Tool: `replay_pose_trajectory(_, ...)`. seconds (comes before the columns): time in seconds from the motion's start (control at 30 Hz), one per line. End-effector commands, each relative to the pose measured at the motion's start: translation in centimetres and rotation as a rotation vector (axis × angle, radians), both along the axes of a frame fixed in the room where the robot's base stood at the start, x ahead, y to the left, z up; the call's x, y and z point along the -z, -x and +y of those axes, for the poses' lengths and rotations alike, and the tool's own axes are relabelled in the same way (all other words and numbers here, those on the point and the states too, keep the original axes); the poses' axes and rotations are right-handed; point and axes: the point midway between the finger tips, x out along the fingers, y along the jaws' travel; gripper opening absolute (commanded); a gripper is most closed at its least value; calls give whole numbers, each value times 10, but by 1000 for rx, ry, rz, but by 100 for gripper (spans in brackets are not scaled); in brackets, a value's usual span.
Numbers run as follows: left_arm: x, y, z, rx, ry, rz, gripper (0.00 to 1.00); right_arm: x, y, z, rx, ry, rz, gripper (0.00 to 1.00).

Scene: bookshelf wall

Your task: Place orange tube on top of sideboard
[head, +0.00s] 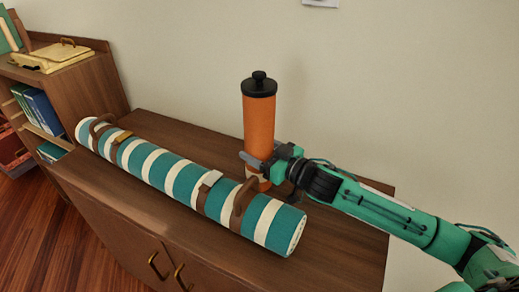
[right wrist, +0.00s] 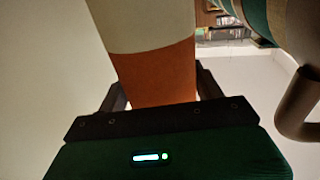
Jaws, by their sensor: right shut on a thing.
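The orange tube (head: 259,122) stands upright, with a black knobbed lid and a pale band low down. It is over the sideboard (head: 345,205), behind the striped roll. My right gripper (head: 262,162) comes in from the right and is shut on the tube's lower part. In the right wrist view the tube's orange and cream body (right wrist: 150,68) sits between the two fingers. The tube's base is partly hidden, so I cannot tell whether it touches the sideboard top. My left gripper is not in view.
A long teal and cream striped roll (head: 173,175) with brown handles lies diagonally across the sideboard, close to the tube. A bookcase (head: 75,85) with a yellow case (head: 52,56) stands at the left. The wall is behind. Bare top shows right of the roll.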

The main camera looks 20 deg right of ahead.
Motion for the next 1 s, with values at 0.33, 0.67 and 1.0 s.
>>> replay_pose_trajectory(0.33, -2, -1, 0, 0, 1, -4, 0, 1, 0, 0, 0, 1, 1, 89)
replay_pose_trajectory(0.67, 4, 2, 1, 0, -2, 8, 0, 0, 14, -9, 1, 1, 3, 89)
replay_pose_trajectory(1.0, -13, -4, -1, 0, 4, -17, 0, 0, 54, -32, -1, 2, 3, 89)
